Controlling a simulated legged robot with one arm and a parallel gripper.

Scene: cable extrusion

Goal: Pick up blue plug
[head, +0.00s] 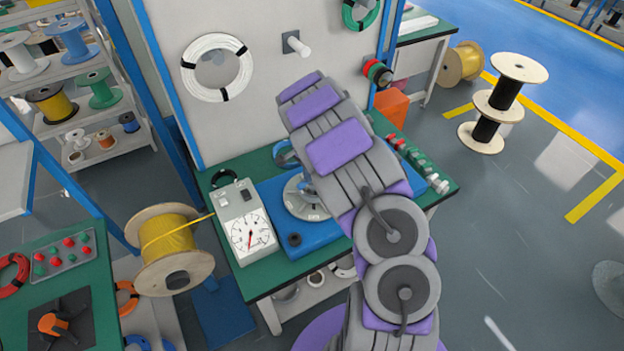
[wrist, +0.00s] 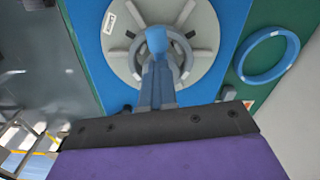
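The blue plug (wrist: 157,40) shows in the wrist view as a rounded blue end over the middle of a pale round disc (wrist: 205,30). My gripper (wrist: 158,68) reaches toward it, its grey-blue fingers close together with the plug at their tips. The fingers look shut on the plug. Whether it still touches the disc cannot be told. In the head view the disc (head: 303,200) sits on a blue base (head: 310,238), and my arm hides the plug and the fingertips.
The green bench (head: 425,190) holds a white dial meter (head: 245,222) left of the disc and a row of knobs (head: 425,165) at right. A blue ring (wrist: 268,56) lies right of the disc in the wrist view. A yellow cable spool (head: 170,245) stands left of the bench.

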